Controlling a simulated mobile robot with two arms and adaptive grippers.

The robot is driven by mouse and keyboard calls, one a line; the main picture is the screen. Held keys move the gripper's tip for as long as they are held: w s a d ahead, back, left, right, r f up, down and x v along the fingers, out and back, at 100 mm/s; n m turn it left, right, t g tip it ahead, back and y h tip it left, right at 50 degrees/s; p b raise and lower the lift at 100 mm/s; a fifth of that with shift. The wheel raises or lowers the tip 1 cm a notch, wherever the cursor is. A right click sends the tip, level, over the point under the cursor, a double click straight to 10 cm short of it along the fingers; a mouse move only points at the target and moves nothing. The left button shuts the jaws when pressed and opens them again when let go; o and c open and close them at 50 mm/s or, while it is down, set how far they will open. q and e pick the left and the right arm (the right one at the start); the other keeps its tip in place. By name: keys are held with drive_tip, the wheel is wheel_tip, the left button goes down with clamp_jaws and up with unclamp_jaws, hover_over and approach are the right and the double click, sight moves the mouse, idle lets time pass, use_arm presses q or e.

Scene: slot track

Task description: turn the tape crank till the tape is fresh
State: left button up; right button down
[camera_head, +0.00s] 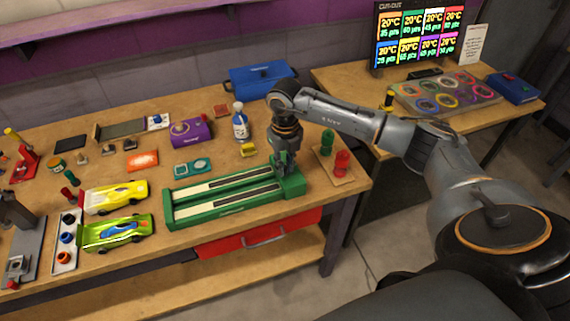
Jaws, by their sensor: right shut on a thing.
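A long green two-lane unit (222,202) with pale and dark strips lies near the table's front edge. It seems to be the tape unit. My right gripper (284,168) points down over the block at its right end. It is shut on a small part there, which I take to be the tape crank; the fingers hide most of it. I cannot tell how worn the tape is. My left gripper is not in view.
A yellow car (114,197) and a green car (116,233) sit left of the unit. Red and green pegs (341,162) stand close on the right. A spray bottle (240,121), purple box (191,132) and blue case (262,79) are behind.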

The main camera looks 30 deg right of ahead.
drive_tip(key=shift+w, duration=0.1)
